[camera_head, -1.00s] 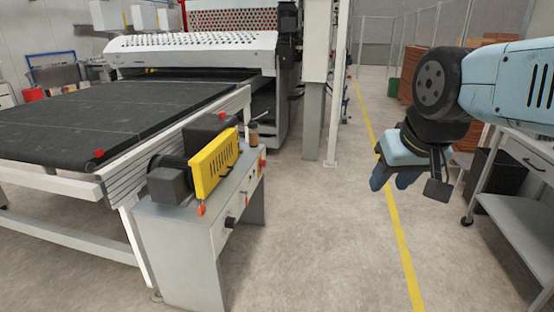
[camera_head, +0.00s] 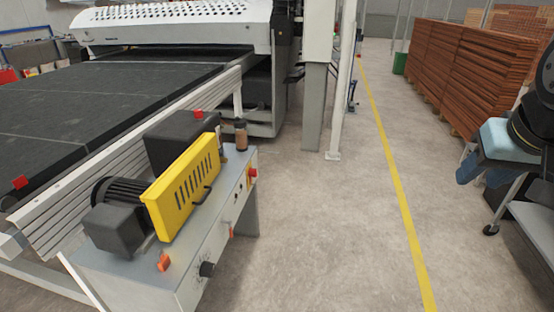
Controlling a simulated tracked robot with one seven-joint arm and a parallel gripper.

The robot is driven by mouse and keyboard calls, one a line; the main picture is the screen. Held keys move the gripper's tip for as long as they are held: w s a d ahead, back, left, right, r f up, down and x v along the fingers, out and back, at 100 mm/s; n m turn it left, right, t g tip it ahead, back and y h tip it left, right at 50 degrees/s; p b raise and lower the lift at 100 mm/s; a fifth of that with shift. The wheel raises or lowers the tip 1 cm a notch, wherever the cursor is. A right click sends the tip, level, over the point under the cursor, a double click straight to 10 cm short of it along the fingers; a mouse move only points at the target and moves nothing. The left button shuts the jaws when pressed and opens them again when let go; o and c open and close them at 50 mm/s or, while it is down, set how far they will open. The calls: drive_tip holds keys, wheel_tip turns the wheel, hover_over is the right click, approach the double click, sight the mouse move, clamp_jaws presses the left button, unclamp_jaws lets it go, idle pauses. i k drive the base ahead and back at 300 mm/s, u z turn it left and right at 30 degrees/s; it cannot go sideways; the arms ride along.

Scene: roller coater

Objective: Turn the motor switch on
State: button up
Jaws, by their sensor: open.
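The grey motor cabinet (camera_head: 214,252) stands at the lower left beside the conveyor. Its front has a black rotary knob (camera_head: 207,269), a small orange-red lever (camera_head: 231,232), small dark buttons (camera_head: 238,191) and a red button (camera_head: 252,173). Which of these is the motor switch I cannot tell. A dark motor (camera_head: 122,212) and a yellow guard (camera_head: 182,183) with a black handle sit on top.
The conveyor (camera_head: 90,110) runs behind the cabinet toward the white machine (camera_head: 170,27). A brown bottle (camera_head: 241,135) stands on the cabinet. A grey post (camera_head: 314,110) is beyond. Brown stacks (camera_head: 465,75) and a wheeled cart (camera_head: 525,225) are at right. The middle floor is clear.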

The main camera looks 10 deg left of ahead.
sight(252, 172)
drive_tip(key=u, duration=0.15)
drive_tip(key=i, duration=1.1)
drive_tip(key=u, duration=1.05)
drive_tip(key=i, duration=0.8)
drive_tip(key=u, duration=0.45)
drive_tip(key=k, duration=0.8)
drive_tip(key=u, duration=0.25)
drive_tip(key=i, duration=0.8)
drive_tip(key=z, duration=0.15)
